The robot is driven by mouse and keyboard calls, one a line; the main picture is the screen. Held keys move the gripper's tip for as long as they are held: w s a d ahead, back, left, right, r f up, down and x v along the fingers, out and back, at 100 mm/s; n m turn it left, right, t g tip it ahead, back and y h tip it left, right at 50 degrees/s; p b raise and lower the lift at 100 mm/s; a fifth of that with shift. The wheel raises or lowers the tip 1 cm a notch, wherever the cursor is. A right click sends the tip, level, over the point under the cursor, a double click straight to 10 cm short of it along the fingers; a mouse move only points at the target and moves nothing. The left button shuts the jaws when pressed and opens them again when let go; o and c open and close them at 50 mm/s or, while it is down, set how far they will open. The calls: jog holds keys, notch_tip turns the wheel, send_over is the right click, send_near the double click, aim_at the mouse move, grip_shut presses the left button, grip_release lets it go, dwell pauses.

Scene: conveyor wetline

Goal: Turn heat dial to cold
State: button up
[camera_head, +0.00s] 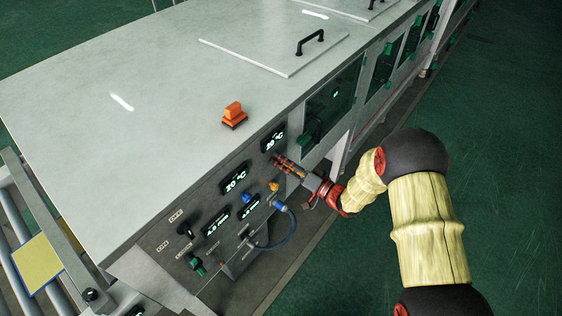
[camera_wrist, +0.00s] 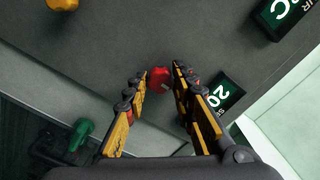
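A small red dial (camera_wrist: 158,79) on the grey control panel (camera_wrist: 120,50) shows in the wrist view. My gripper (camera_wrist: 157,76) is open, with its two yellow-and-black fingers on either side of the dial. A gap shows on the left of the dial; the right finger is very near it, and I cannot tell whether they touch.
An orange knob (camera_head: 274,186), a blue knob (camera_head: 246,198) and a green knob (camera_head: 196,264) sit on the panel. A blue hose (camera_head: 291,226) loops below. A green handle (camera_wrist: 80,133) is left of my gripper. An orange switch (camera_head: 234,115) stands on top.

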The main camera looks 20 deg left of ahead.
jog(key=o, duration=0.4)
jog(key=v, duration=1.2)
dwell(0.4)
